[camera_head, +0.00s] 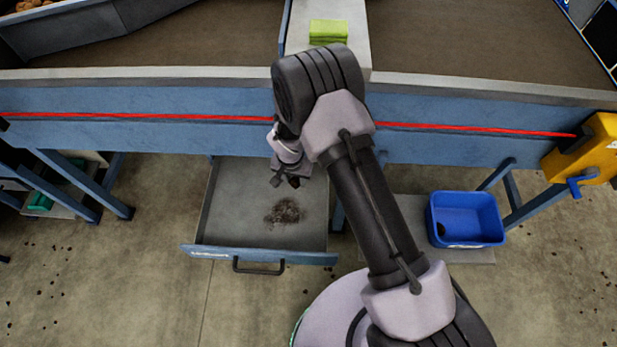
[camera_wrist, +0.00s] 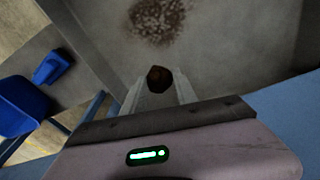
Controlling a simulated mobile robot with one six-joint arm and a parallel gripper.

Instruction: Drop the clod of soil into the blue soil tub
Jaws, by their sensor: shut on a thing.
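My gripper (camera_head: 285,180) is over the open drawer, beside the blue frame of the grader. In the wrist view my gripper (camera_wrist: 159,88) is shut on a small dark brown clod (camera_wrist: 159,79), held between the two pale fingertips. In the head view the clod is mostly hidden at the fingertips. The blue soil tub (camera_head: 466,196) stands to the right on a low grey board, apart from my gripper. A small dark lump lies inside it at the left. The tub also shows at the left edge of the wrist view (camera_wrist: 22,100).
The open grey drawer (camera_head: 225,215) has a patch of loose dark soil (camera_head: 285,212) on its floor. My arm lies between the drawer and the tub. A yellow box (camera_head: 590,148) with a blue handle sits at the right. A green cloth stack (camera_head: 328,32) lies on the grader.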

